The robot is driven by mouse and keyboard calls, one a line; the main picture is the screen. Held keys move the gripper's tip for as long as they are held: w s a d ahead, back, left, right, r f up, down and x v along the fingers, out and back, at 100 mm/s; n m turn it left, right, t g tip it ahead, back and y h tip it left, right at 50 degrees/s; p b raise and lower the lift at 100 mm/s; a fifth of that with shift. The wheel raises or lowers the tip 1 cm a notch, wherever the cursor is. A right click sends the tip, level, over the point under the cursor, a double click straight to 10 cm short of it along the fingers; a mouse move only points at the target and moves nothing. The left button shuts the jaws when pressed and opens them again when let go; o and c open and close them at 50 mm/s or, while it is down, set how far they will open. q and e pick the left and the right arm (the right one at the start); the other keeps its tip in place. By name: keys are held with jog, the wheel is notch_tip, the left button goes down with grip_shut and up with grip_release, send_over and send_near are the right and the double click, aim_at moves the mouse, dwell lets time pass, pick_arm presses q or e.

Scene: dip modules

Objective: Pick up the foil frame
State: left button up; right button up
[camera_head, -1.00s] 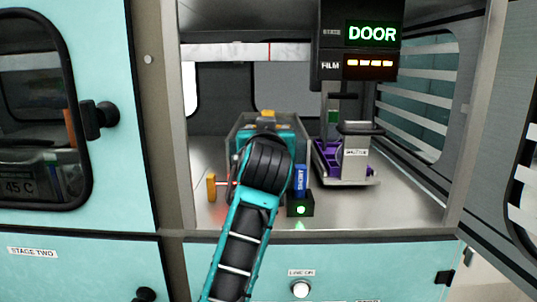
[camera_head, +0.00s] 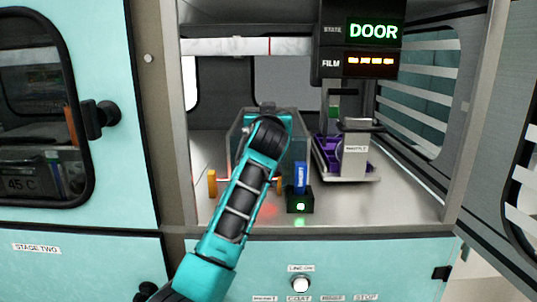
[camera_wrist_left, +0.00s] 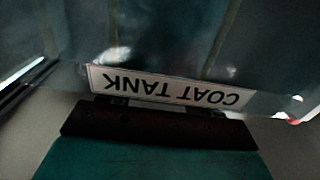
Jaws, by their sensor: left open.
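I cannot make out a foil frame for certain in either view. A purple piece (camera_head: 326,154) sits at the stand labelled as a shuttle (camera_head: 355,155), right of the clear-walled tank (camera_head: 297,135). My left arm reaches into the bay over the tank, and its hand is hidden behind its own links in the head view. In the left wrist view a dark bar on a teal body, part of my left gripper (camera_wrist_left: 158,128), shows close to an upside-down "COAT TANK" label (camera_wrist_left: 165,88). I see nothing held in it. My right gripper is out of view.
A blue tag (camera_head: 300,177) stands on a small black box (camera_head: 300,201) with a green light, in front of the tank. An orange post (camera_head: 212,183) stands at left. The display (camera_head: 372,32) reads DOOR. Open floor lies at the front right of the bay.

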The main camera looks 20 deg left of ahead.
pick_arm(q)
jog(key=shift+x, duration=1.6)
grip_shut()
